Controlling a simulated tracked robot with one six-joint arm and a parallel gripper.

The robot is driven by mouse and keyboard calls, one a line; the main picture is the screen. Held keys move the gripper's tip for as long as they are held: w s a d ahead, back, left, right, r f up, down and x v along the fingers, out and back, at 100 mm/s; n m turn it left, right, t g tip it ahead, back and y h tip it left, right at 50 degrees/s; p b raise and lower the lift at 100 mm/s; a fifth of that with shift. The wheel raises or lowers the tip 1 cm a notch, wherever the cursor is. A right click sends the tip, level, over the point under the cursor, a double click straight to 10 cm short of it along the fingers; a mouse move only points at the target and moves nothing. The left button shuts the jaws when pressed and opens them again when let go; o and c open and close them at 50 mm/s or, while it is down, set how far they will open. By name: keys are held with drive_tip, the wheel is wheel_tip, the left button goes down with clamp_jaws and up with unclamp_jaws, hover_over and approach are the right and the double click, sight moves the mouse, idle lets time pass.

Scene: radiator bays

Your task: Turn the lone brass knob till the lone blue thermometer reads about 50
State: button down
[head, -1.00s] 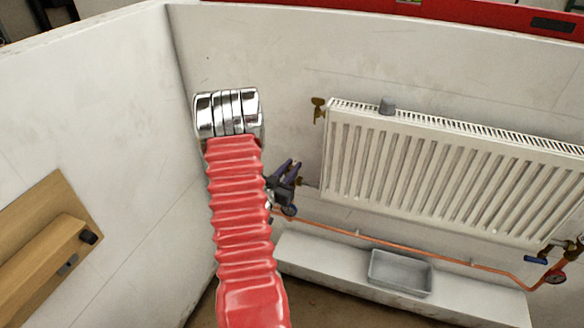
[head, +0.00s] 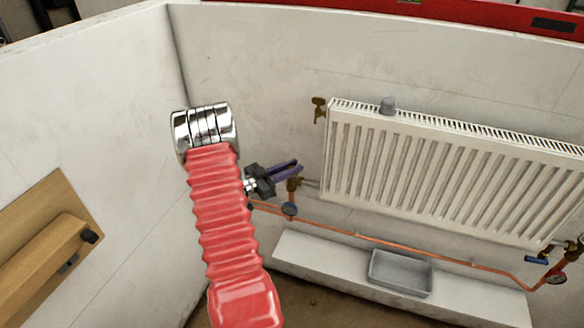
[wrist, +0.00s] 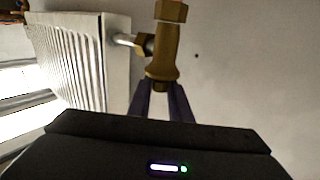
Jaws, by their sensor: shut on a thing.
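My gripper (head: 298,166) is at the lower left corner of the radiator, with its purple fingers shut on the brass knob (wrist: 161,75). In the wrist view the knob sits between the two fingertips, below the brass valve body. The valve (head: 294,184) also shows in the head view, joined to the radiator by a short pipe; there the fingers partly hide the knob. The blue thermometer (head: 289,209) is on the copper pipe just below the valve. Its face is too small to read.
The white radiator (head: 440,175) hangs to the right, with a brass key (head: 319,108) at its upper left and a grey cap (head: 388,105) on top. A red gauge (head: 557,277) and a blue lever (head: 537,260) are at right. A grey tray (head: 401,272) stands below.

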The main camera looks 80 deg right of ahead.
drive_tip(key=m+g+y, duration=0.2)
drive_tip(key=m+y, duration=0.1)
drive_tip(key=y, duration=0.1)
drive_tip(key=m+g+y, duration=0.3)
drive_tip(key=y, duration=0.1)
drive_tip(key=shift+f+y, duration=0.15)
drive_tip(key=shift+y, duration=0.25)
drive_tip(key=shift+a+m+g+y, duration=0.1)
drive_tip(key=shift+m+g+y, duration=0.2)
drive_tip(key=shift+m, duration=0.1)
drive_tip(key=c, duration=1.6)
unclamp_jaws()
drive_tip(key=shift+c, duration=0.2)
drive_tip(key=v, duration=1.3)
drive_tip(key=shift+w, duration=0.4)
